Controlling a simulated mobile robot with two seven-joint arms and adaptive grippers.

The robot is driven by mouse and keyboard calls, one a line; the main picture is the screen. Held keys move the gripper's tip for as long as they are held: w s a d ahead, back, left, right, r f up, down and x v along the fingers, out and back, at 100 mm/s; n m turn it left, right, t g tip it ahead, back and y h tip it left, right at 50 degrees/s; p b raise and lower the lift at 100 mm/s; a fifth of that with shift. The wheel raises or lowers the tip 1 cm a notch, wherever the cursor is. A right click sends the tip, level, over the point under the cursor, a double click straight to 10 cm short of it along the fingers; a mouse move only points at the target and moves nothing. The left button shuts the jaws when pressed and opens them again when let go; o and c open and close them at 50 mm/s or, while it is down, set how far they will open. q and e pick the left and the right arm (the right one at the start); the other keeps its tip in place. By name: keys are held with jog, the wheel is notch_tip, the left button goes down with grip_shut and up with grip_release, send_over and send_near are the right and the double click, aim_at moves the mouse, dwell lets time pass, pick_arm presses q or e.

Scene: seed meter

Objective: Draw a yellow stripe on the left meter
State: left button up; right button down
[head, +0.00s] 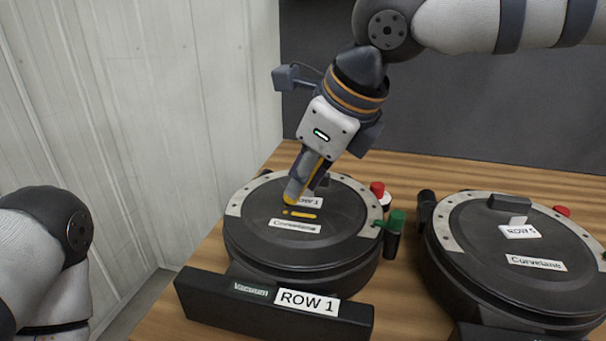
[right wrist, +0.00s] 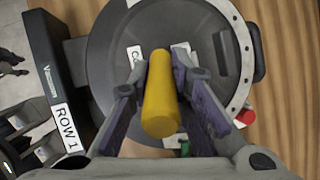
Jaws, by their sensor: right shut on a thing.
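The left meter (head: 345,238) is a round dark drum with a light rim band, behind a "ROW 1" plate (head: 307,302). My right gripper (head: 306,176) is over its lid, pointing down and tilted, shut on a yellow marker (right wrist: 164,98). The marker's yellow end (head: 291,197) shows below the fingers, close to the lid; I cannot tell whether it touches. A short yellow stripe (head: 301,214) lies on the lid just above the "Curvelane" label (head: 295,226). My left arm shows at the left edge, but its gripper is out of view.
A second meter (head: 520,250), labelled "ROW 5", stands to the right on the wooden table (head: 228,235). A green knob (head: 396,219) and a red knob (head: 377,188) stick out at the left meter's right side. A pale panelled wall is at the left.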

jog(key=shift+f, duration=0.4)
dwell(0.4)
jog(key=shift+s+d, duration=0.1)
jog(key=shift+d, duration=0.3)
dwell(0.3)
jog(key=shift+s+d, duration=0.1)
jog(key=shift+d, duration=0.15)
jog(key=shift+s+d, duration=0.2)
jog(key=shift+d, duration=0.35)
jog(key=shift+s+d, duration=0.15)
jog(key=shift+d, duration=0.4)
dwell(0.7)
jog(key=shift+d, duration=0.15)
jog(key=shift+d, duration=0.15)
jog(key=shift+s+d, duration=0.1)
jog(key=shift+d, duration=0.1)
dwell(0.4)
